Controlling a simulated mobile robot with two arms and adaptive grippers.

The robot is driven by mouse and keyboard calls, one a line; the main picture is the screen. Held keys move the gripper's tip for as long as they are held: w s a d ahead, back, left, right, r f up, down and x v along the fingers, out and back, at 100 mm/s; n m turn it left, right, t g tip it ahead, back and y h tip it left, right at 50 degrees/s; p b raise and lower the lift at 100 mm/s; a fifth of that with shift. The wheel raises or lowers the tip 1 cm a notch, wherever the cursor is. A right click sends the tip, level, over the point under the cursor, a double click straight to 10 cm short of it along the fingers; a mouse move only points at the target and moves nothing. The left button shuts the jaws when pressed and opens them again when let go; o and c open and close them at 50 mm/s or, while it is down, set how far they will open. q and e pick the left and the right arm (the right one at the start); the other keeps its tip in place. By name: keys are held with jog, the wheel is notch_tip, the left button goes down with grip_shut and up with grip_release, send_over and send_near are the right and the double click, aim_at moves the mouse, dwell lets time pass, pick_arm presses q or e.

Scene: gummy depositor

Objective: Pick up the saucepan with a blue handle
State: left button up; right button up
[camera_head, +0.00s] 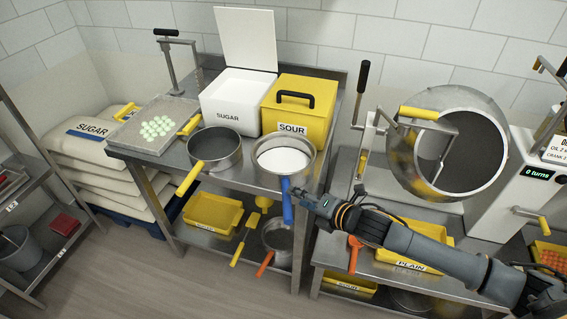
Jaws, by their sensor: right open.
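The saucepan with a blue handle (310,162) stands at the front edge of the steel table, below the yellow SOUR bin. It is round grey metal with white contents. Its blue handle (287,208) sticks out past the table edge toward me and points down in the picture. My right gripper (299,195) comes in from the right, with its fingers beside the handle near the pan. It is open. I cannot tell whether the fingers touch the handle. My left gripper is out of view.
A yellow-handled saucepan (216,142) stands just left of the blue-handled one. The white SUGAR bin (232,117) and yellow SOUR bin (291,128) stand behind. A tilted drum (412,167) is on the right. Yellow trays (212,228) and an orange-handled pan (278,236) sit on the lower shelf.

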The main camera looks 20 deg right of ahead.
aim_at(285, 176)
jog(key=x, duration=0.1)
jog(key=p+x, duration=0.1)
jog(key=x, duration=0.3)
jog(key=shift+w+a+r+p, duration=0.15)
jog(key=shift+w+r+p, duration=0.1)
jog(key=shift+p, duration=0.1)
jog(key=shift+w+a+f, duration=0.15)
jog(key=shift+w+f, duration=0.15)
jog(key=shift+f, duration=0.05)
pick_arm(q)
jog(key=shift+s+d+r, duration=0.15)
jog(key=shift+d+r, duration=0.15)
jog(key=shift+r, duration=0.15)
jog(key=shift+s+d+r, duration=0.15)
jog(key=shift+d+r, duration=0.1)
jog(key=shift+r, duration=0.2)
pick_arm(e)
grip_shut()
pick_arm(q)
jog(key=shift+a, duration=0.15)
pick_arm(e)
jog(key=shift+r, duration=0.15)
